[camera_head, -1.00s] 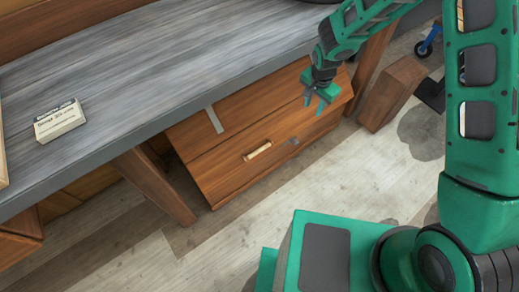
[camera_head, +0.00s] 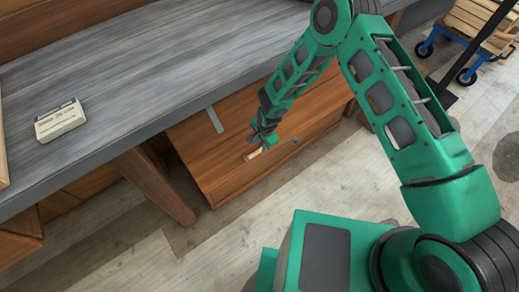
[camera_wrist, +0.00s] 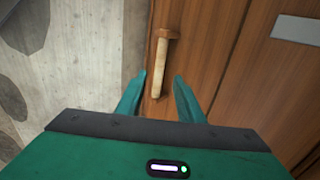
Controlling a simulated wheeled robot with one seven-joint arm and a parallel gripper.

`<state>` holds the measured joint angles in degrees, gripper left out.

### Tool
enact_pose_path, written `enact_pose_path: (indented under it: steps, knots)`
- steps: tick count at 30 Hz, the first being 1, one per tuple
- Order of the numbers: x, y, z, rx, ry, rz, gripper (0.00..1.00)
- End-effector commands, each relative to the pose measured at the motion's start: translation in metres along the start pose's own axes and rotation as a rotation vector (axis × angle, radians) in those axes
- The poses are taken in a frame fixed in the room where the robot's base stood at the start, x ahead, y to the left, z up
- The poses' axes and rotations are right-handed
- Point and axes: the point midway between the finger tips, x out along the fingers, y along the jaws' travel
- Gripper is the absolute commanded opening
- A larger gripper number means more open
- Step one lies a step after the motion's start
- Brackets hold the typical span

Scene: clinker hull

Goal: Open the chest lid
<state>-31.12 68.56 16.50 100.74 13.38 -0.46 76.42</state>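The wooden chest (camera_head: 210,165) stands on the floor under the grey workbench, with a metal strip (camera_head: 215,119) on its top. A pale bar handle (camera_head: 254,154) is on its front, partly hidden by my gripper (camera_head: 262,145) in the head view. In the wrist view the handle (camera_wrist: 160,65) lies ahead of my gripper (camera_wrist: 160,85), roughly in line with the gap between the fingers. The fingers are apart, and nothing shows held between them. The chest lid looks closed. The metal strip also shows at the upper right of the wrist view (camera_wrist: 298,30).
The grey workbench top (camera_head: 150,65) overhangs the back of the chest. A wooden bench leg (camera_head: 155,186) stands left of the chest. The floor (camera_head: 240,225) in front is clear.

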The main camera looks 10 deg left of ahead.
Motion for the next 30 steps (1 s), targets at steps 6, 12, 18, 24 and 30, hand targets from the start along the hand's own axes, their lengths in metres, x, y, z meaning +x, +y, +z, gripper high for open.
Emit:
enact_pose_path:
  steps: [6,12,18,24,30]
  knots:
    - [0.037,0.001,0.000,0.000,-0.001,0.002,0.34]
    - [0.057,0.000,0.000,0.000,0.000,0.001,0.34]
    - [0.062,0.000,0.000,-0.001,0.000,0.001,0.34]
    - [0.062,0.000,0.000,-0.001,0.000,0.001,0.34]
    - [0.062,0.000,0.000,-0.001,0.000,0.000,0.00]
